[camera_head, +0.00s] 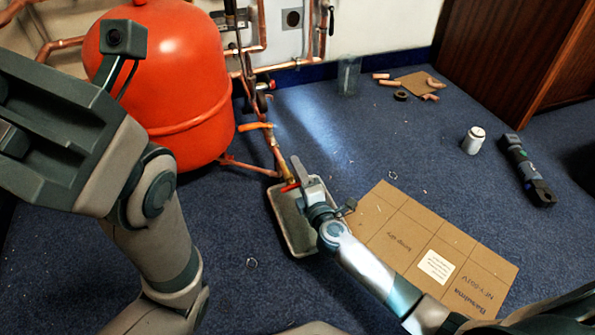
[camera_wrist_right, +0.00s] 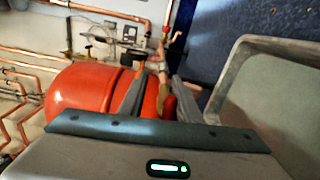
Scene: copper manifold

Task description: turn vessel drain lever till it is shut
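The large red vessel (camera_head: 175,85) stands at the left of the head view and shows sideways in the wrist view (camera_wrist_right: 85,92). A copper pipe runs from it to a brass drain valve (camera_head: 287,174) with a small red lever (camera_head: 290,187), above a grey tray. My right gripper (camera_head: 297,172) is at this valve. In the right wrist view its two fingers (camera_wrist_right: 158,95) stand apart, with brass and red parts of the valve showing between them. I cannot tell if either finger touches the lever. My left arm's wrist part (camera_head: 60,130) fills the left edge; its fingertips are not visible.
The grey tray (camera_head: 283,222) lies under the valve and is large in the wrist view (camera_wrist_right: 232,100). Another orange handle (camera_head: 256,126) sits on the pipe behind. Flat cardboard (camera_head: 400,235), a can (camera_head: 473,140) and a dark tool (camera_head: 527,170) lie to the right.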

